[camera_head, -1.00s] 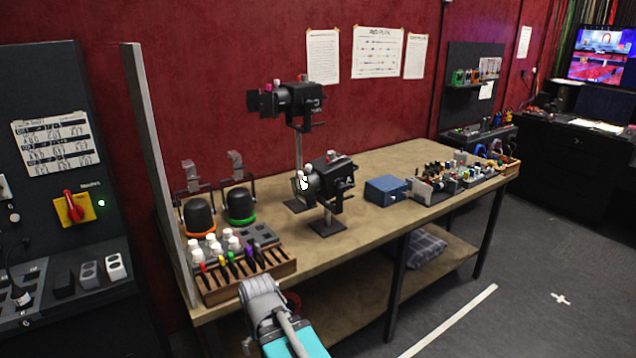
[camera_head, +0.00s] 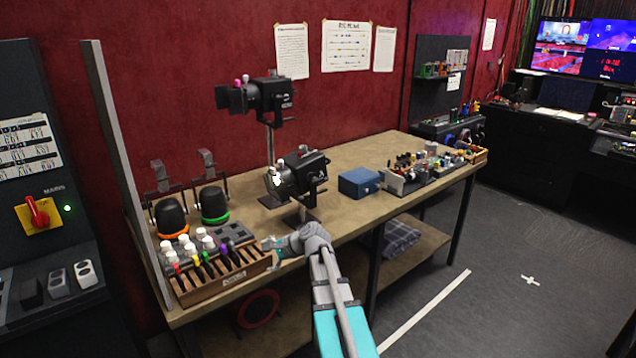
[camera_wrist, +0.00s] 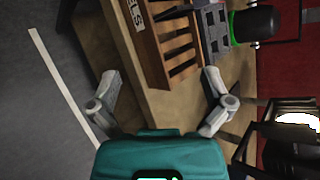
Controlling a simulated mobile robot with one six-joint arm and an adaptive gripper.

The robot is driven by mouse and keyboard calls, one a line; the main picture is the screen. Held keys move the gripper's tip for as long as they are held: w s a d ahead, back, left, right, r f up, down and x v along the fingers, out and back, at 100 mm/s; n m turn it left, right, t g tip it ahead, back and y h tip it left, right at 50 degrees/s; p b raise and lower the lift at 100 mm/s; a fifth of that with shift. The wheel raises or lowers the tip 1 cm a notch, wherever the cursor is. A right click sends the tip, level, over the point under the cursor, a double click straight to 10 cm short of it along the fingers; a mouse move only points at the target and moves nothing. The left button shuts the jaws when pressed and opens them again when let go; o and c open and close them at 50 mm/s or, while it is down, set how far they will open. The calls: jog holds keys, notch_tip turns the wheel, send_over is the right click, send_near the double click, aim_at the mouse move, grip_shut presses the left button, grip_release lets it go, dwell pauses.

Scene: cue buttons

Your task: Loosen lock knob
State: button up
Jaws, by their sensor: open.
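Two black stage lamps stand on the workbench (camera_head: 345,195) on stands: a front lamp (camera_head: 302,172) and a taller rear lamp (camera_head: 268,97). Small side handles and pale and pink knobs show on the lamps, but I cannot tell which is the lock knob. My gripper (camera_head: 272,247) is open and empty at the bench's front edge, beside the wooden rack's right end and in front of and below the front lamp. In the wrist view my two fingers (camera_wrist: 160,80) are spread wide, with the rack (camera_wrist: 160,55) beyond them and a dark lamp part (camera_wrist: 288,150) at the right edge.
The slotted wooden rack (camera_head: 225,277) holds coloured-handled tools, with several white-capped bottles behind. Two black domed lamps (camera_head: 171,216) stand at the back left. A blue box (camera_head: 358,182) and a cluttered board (camera_head: 425,172) lie to the right. A grey post (camera_head: 125,170) rises at left.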

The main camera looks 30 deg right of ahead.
jog(key=w+d+r+m+t, duration=0.1)
jog(key=d+r+m+t, duration=0.15)
jog(key=d, duration=0.25)
jog(key=w+d+r+m+t+h, duration=0.1)
jog(key=d+m, duration=0.2)
jog(key=d, duration=0.2)
jog(key=w+d+r+m+t, duration=0.1)
jog(key=d+r+m, duration=0.15)
jog(key=d, duration=0.25)
jog(key=m+t+h, duration=0.4)
jog(key=m, duration=0.5)
send_near(319, 182)
jog(key=s, duration=0.3)
jog(key=shift+d, duration=0.25)
jog(key=shift+w, duration=0.2)
jog(key=w, duration=0.9)
jog(key=w+a, duration=0.1)
jog(key=w, duration=0.3)
jog(key=shift+w+a, duration=0.1)
jog(key=shift+w, duration=0.15)
jog(key=c, duration=1)
jog(key=shift+o, duration=0.2)
